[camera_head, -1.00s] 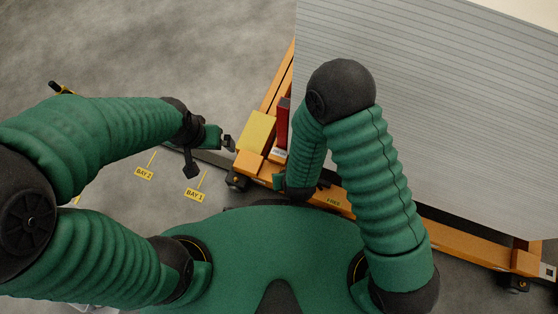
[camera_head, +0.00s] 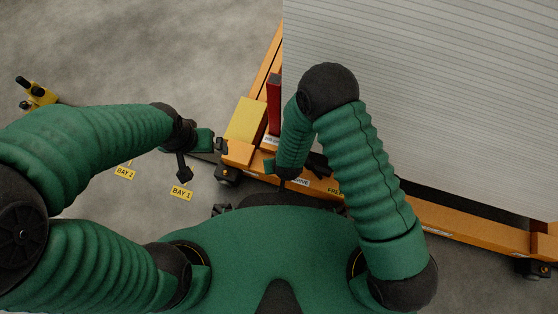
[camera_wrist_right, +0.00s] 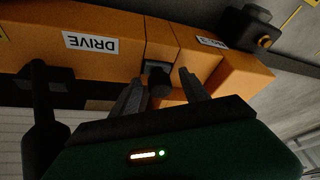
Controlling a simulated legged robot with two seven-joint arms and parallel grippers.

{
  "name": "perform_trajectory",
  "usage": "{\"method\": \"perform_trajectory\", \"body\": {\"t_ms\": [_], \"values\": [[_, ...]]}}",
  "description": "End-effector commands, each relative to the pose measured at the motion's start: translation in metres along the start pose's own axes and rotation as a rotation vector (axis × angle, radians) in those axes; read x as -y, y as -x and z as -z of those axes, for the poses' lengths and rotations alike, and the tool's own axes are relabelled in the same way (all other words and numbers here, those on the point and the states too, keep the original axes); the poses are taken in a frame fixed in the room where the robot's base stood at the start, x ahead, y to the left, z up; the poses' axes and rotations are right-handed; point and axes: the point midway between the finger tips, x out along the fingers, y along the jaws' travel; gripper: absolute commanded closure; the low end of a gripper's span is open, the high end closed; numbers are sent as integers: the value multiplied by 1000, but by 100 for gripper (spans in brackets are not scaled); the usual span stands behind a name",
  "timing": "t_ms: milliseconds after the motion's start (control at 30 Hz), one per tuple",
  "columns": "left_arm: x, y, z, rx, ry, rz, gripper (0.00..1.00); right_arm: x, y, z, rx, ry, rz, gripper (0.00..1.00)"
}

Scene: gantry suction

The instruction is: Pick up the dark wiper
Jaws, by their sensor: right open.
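In the right wrist view, a small dark block (camera_wrist_right: 158,78) sits against the orange beam (camera_wrist_right: 35,35), between the fingertips of my right gripper (camera_wrist_right: 160,85). Whether this block is the dark wiper I cannot tell. The two fingers stand apart, one on each side of it, with no clear contact. In the head view, my right arm reaches down to the beam's left end and the fingertips are hidden. My left gripper (camera_head: 221,145) hangs beside the left end of the orange frame. Its jaws are too small to read.
A dark rod (camera_wrist_right: 38,100) stands left of my right gripper. A DRIVE label (camera_wrist_right: 90,42) is on the beam. A yellow block (camera_head: 246,120) and a red post (camera_head: 274,102) stand on the frame. A large grey ribbed panel (camera_head: 430,90) fills the right. Open floor lies at upper left.

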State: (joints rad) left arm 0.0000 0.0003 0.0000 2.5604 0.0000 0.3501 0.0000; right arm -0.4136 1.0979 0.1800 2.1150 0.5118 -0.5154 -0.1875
Motion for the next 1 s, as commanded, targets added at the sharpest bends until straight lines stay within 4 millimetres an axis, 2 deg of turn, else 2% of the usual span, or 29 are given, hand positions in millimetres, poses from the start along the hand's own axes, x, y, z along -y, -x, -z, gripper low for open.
{"method": "perform_trajectory", "body": {"t_ms": [133, 533, 1000], "values": [[0, 3, 1, -1, 0, 0, 0, 0, 3, 1, 0, 0, 0, 48], [0, 3, 1, -1, 0, 0, 0, 0, 3, 1, 0, 0, 0, 100], [0, 3, 1, -1, 0, 0, 0, 0, 3, 1, 0, 0, 0, 100]]}}
